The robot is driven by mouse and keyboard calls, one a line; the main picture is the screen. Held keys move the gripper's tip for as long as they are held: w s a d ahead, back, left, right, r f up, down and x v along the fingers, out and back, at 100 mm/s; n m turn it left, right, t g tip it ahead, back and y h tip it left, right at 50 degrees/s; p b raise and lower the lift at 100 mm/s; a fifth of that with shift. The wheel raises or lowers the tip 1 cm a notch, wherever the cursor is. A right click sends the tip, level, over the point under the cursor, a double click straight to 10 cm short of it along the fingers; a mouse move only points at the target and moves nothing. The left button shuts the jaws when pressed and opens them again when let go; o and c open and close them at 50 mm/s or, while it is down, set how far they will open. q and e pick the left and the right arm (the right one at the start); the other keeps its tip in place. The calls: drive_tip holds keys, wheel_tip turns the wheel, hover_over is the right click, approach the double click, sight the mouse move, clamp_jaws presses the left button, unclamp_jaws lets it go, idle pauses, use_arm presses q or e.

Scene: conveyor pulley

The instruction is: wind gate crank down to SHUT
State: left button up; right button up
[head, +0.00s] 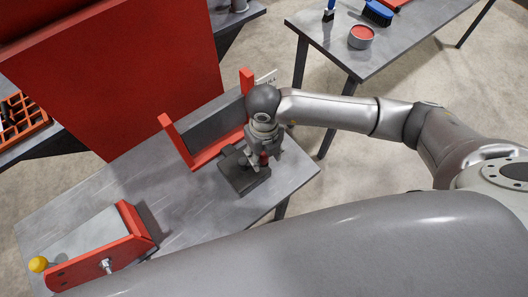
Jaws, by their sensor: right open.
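The gate (215,130) is a dark panel between red uprights on the grey bench. A dark block (245,181) stands at its front right, under my right gripper. A small red grip (264,158), which looks like the crank's handle, shows at the gripper's fingers. My right gripper (259,158) points down over the block and is open around or beside this grip; I cannot tell which. The gripper and wrist hide most of the crank. A small white label (267,78) stands behind the wrist, its text too small to read. My left gripper is out of view.
A red-sided unit (128,238) with a yellow knob (38,264) sits at the bench's left end. A large red panel (130,75) rises behind the bench. A second table (320,30) holds a tin (361,37) and brushes. The bench middle is clear.

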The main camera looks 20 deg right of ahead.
drive_tip(key=shift+f, duration=0.5)
drive_tip(key=shift+c, duration=0.3)
clamp_jaws()
